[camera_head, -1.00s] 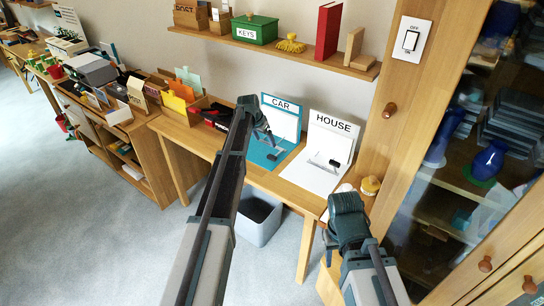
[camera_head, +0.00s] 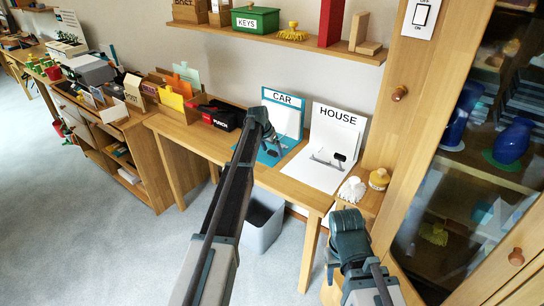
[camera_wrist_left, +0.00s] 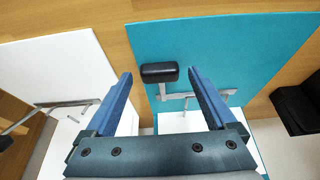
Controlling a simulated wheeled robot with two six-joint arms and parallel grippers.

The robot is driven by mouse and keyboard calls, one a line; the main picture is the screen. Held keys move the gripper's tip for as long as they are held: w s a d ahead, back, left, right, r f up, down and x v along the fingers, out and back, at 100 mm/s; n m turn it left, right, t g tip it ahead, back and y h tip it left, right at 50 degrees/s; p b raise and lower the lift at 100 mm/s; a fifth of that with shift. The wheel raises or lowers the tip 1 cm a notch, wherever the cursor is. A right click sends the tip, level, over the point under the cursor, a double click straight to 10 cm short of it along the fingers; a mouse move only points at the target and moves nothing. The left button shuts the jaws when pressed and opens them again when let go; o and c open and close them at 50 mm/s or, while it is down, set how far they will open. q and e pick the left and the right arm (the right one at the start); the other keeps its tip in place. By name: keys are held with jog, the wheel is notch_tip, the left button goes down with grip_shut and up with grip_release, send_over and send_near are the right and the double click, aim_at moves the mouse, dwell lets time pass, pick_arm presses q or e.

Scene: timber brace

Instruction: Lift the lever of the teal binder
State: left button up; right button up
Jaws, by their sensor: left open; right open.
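The teal binder (camera_head: 267,158), with its CAR label, lies open on the desk. Its upright cover stands at the back. In the left wrist view the teal board (camera_wrist_left: 225,45) carries a metal lever (camera_wrist_left: 182,96) with a black knob (camera_wrist_left: 160,72). My left gripper (camera_wrist_left: 160,76) is open; its two blue fingers appear on either side of the knob, with no visible contact. In the head view my left gripper (camera_head: 272,142) hides part of the binder and its lever. My right gripper (camera_head: 348,222) is open, in front of the desk's right end, its fingers hard to see.
The white HOUSE binder (camera_head: 318,172) lies just right of the teal one. A black-and-red case (camera_head: 222,114) sits to the left. A wall shelf (camera_head: 290,42) runs above. A glass-door cabinet stands at right. A grey bin (camera_head: 263,222) is under the desk.

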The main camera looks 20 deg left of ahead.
pick_arm(q)
grip_shut()
dwell(0.5)
